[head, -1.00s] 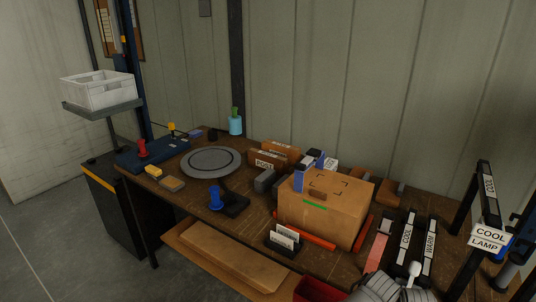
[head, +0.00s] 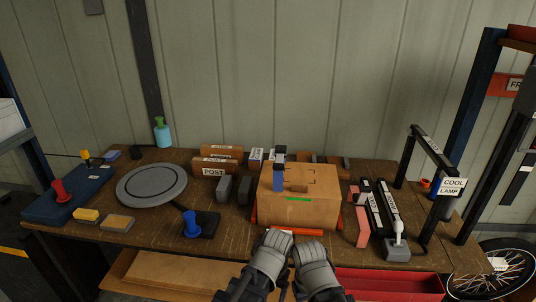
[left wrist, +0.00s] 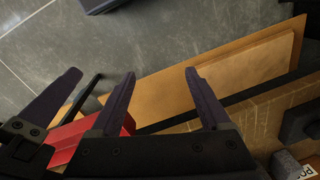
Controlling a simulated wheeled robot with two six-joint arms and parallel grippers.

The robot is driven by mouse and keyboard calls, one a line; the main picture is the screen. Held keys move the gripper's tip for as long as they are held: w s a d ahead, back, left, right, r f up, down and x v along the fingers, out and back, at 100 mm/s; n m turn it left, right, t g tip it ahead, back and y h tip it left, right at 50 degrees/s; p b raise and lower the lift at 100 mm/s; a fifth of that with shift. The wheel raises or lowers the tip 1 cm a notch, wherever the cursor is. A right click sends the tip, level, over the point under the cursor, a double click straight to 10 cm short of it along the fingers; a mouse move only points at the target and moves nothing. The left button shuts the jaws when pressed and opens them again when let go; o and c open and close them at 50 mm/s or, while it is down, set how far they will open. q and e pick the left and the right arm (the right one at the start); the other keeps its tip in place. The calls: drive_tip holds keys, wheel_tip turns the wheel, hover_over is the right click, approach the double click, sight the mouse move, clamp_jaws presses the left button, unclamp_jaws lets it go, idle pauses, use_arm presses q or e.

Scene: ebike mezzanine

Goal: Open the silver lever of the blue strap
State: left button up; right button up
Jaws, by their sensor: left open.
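A cardboard box (head: 315,212) stands on the workbench near the middle of the head view. A dark buckle with a pale silver piece (head: 280,150) sits at the strap's top; the lever's position is too small to tell. My two arms show at the bottom centre of the head view, in front of the box and apart from it. My left gripper is open and empty in the left wrist view (left wrist: 160,72), with floor and a wooden shelf beyond. My right gripper's fingers cannot be made out clearly.
The workbench (head: 140,238) holds a round grey turntable (head: 152,185), a blue stamp (head: 191,222), POST-labelled holders (head: 215,171) and black lamp bars (head: 388,208). A red bin (head: 390,283) is below the front edge. The COOL LAMP stand (head: 452,186) rises at the right.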

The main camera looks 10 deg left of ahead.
use_arm(q)
drive_tip(key=w+r+n+t+p, duration=0.1)
drive_tip(key=w+r+t+p, duration=0.1)
drive_tip(key=w+r+p, duration=1.2)
drive_tip(key=n+t+h+p, duration=0.1)
drive_tip(key=n+t+p, duration=0.1)
drive_tip(key=p, duration=1.1)
approach(279, 164)
drive_tip(key=shift+w+a+f, duration=0.1)
drive_tip(key=shift+f, duration=0.25)
drive_tip(key=shift+f+b, duration=0.15)
drive_tip(key=shift+b, duration=0.15)
drive_tip(key=b+x, duration=0.7)
drive_tip(key=shift+w+f, duration=0.2)
drive_tip(key=shift+f, duration=0.05)
drive_tip(key=shift+r, duration=0.1)
drive_tip(key=shift+c, duration=0.2)
clamp_jaws()
